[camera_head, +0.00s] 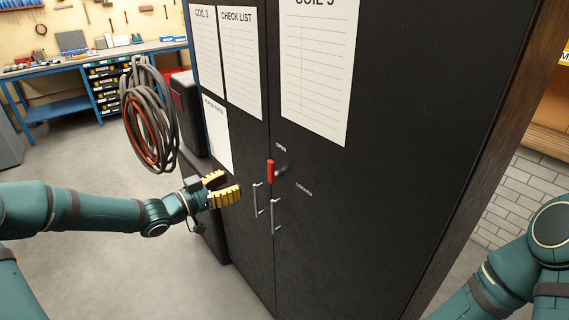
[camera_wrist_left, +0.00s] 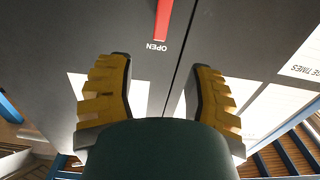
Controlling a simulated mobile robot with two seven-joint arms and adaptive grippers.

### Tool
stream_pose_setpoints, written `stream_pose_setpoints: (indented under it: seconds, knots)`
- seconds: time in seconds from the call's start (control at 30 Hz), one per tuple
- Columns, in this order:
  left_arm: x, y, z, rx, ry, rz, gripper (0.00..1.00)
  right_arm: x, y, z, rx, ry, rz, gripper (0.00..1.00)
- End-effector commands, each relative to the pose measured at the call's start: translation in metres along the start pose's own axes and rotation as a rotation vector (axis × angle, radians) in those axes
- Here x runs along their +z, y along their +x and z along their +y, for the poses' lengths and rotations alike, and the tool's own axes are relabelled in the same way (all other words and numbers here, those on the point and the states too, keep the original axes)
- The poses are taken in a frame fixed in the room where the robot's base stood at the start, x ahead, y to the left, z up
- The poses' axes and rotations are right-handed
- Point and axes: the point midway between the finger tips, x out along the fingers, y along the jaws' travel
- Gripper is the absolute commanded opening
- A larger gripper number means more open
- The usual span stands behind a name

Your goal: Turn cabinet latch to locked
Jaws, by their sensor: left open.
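The cabinet latch has a red handle (camera_head: 270,171) on the black cabinet's door front. The handle stands roughly upright beside the seam between the doors, below the word OPEN (camera_head: 281,147). The word LOCKED (camera_head: 304,188) is to its lower right. My left gripper (camera_head: 232,182) is open and empty, left of the latch and apart from it, near the door handles. In the left wrist view the red handle (camera_wrist_left: 163,18) shows at the top edge, beyond and between the spread fingers (camera_wrist_left: 160,92). My right arm shows at the lower right, its gripper out of view.
Two grey bar door handles (camera_head: 257,200) stick out below the latch. Paper sheets (camera_head: 240,65) cover the upper doors. Coiled hoses (camera_head: 147,115) hang left of the cabinet above my left arm. A blue workbench (camera_head: 60,105) stands at the back left. The floor at left is clear.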

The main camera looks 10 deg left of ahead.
Motion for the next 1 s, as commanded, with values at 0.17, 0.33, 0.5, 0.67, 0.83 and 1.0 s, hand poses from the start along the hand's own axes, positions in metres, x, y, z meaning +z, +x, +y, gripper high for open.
stream_pose_setpoints:
  seconds: [0.17,0.33,0.5,0.67,0.83,1.0]
  knots:
    - [-0.002,0.010,-0.001,0.006,0.011,0.005,0.53,0.000,0.001,0.000,-0.001,-0.001,-0.001,1.00]
    - [-0.002,0.040,0.001,0.008,0.008,0.006,0.53,0.002,0.004,0.001,-0.001,-0.002,-0.003,1.00]
    - [-0.001,0.074,0.001,0.007,0.008,0.006,0.53,0.003,0.006,0.002,-0.001,-0.002,-0.006,1.00]
    - [-0.001,0.103,0.000,0.006,0.008,0.005,0.53,0.004,0.007,0.003,-0.001,-0.003,-0.008,1.00]
    - [-0.002,0.125,0.001,0.006,0.009,0.003,0.53,0.004,0.008,0.003,-0.001,-0.003,-0.009,1.00]
    - [-0.002,0.136,0.001,0.005,0.009,0.002,0.53,0.004,0.009,0.003,-0.001,-0.003,-0.009,1.00]
